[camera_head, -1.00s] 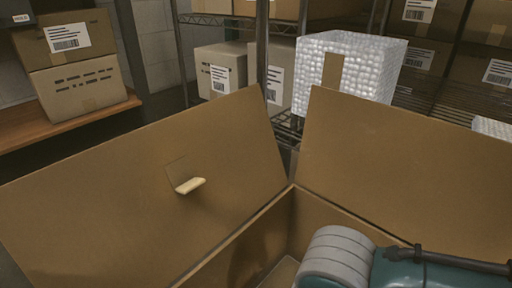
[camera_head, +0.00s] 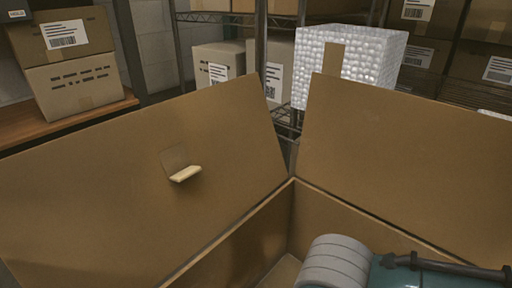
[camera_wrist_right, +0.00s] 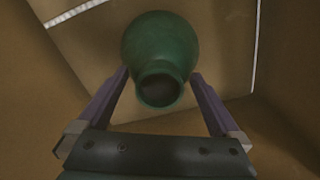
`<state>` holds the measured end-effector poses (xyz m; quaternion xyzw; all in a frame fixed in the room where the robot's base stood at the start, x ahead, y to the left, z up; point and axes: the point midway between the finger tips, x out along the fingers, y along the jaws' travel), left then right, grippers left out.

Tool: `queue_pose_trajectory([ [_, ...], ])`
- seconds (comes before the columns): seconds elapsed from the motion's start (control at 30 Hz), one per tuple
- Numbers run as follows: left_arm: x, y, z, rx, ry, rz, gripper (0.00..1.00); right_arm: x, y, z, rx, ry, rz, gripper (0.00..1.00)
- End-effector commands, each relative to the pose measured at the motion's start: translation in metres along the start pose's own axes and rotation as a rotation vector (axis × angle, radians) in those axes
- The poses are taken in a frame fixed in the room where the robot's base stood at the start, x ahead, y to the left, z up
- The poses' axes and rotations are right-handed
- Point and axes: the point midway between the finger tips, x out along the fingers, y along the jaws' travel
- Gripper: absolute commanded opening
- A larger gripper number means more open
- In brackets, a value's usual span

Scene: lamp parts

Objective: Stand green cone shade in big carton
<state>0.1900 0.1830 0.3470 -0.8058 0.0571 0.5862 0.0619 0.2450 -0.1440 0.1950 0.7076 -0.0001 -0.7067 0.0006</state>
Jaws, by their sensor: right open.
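The big carton (camera_head: 225,242) stands open in front of me in the head view, its flaps spread outward. My right arm reaches into it at the lower right, and its gripper is hidden there. In the right wrist view, the green cone shade (camera_wrist_right: 160,45) is dark green and rounded, with a round dark opening towards the camera. It is inside the carton, by the brown carton floor (camera_wrist_right: 85,45). My right gripper (camera_wrist_right: 160,78) is open, with one finger on each side of the shade's narrow end. Whether the fingers touch it I cannot tell. My left gripper is out of view.
The carton's left flap (camera_head: 100,190) and far right flap (camera_head: 410,160) stand up at an angle around the opening. Behind are wire shelves with cartons and a bubble-wrapped box (camera_head: 365,68). A wooden shelf (camera_head: 70,122) with stacked boxes is at the left.

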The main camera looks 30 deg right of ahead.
Motion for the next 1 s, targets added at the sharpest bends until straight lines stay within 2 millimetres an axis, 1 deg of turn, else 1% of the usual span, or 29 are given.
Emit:
queue_pose_trajectory([
  [0.03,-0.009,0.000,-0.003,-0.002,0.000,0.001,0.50,-0.010,0.000,0.000,0.000,0.000,0.000,1.00],
  [0.17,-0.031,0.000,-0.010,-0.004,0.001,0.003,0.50,-0.036,0.000,0.000,-0.001,0.001,-0.001,1.00],
  [0.3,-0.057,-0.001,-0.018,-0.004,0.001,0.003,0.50,-0.068,0.000,0.000,0.000,0.001,-0.002,1.00],
  [0.4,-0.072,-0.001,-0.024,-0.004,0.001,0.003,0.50,-0.087,0.000,0.000,0.000,-0.001,-0.001,1.00],
  [0.5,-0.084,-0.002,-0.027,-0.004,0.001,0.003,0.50,-0.103,0.000,0.000,-0.001,-0.001,-0.001,1.00],
  [0.6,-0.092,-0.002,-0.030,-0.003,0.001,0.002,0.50,-0.113,0.000,0.000,-0.001,-0.001,-0.001,1.00],
  [0.7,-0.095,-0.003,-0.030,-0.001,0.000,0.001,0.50,-0.118,-0.001,0.001,-0.002,-0.001,-0.003,1.00],
  [0.77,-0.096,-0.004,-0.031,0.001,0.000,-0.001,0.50,-0.122,-0.004,0.002,-0.010,0.005,-0.014,1.00],
  [0.83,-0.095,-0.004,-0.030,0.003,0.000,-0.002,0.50,-0.128,-0.014,0.006,-0.036,0.021,-0.043,1.00],
  [0.93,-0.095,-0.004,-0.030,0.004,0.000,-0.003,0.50,-0.146,-0.028,0.015,-0.089,0.071,-0.101,1.00],
  [1.0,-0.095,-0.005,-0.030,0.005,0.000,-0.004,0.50,-0.165,-0.031,0.022,-0.121,0.122,-0.128,1.00],
])
